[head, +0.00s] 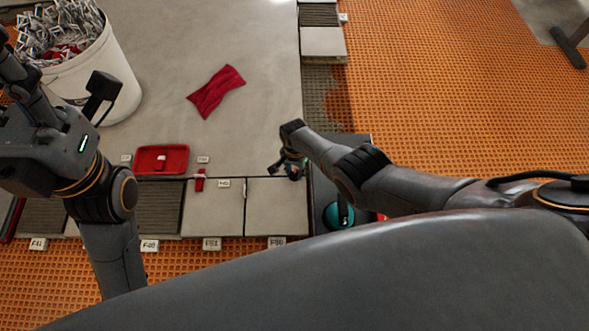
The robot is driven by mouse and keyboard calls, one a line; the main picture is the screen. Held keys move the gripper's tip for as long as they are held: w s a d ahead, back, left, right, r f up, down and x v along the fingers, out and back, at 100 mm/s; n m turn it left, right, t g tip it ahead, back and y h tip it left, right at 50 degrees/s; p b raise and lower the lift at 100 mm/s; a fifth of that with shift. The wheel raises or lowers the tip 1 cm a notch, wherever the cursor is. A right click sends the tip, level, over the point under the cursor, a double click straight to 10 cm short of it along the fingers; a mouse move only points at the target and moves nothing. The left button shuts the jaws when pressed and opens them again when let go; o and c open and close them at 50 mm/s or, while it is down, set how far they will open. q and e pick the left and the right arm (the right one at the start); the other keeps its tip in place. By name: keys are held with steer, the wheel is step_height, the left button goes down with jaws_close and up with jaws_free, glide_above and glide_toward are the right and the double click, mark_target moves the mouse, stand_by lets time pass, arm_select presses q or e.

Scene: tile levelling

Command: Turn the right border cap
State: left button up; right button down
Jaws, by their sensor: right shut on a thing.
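My right gripper (289,167) reaches down at the top edge of the rightmost pale tile (275,208). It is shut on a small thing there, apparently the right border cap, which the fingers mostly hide.
A red tray (178,152) with a small red-and-white piece lies on the grey floor. A white bucket (120,75) full of clips stands upper left. A crumpled red cloth (216,92) lies mid-floor. Orange matting (450,80) covers the right. A dark, teal-marked item (339,214) sits beside my right forearm.

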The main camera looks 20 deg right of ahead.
stand_by(0.4)
steer(key=c, duration=1.2)
jaws_free()
steer(key=shift+o, duration=0.9)
steer(key=shift+w+r, duration=0.1)
steer(key=shift+r, duration=0.5)
step_height(320, 180, up, 11)
steer(key=shift+f, duration=0.1)
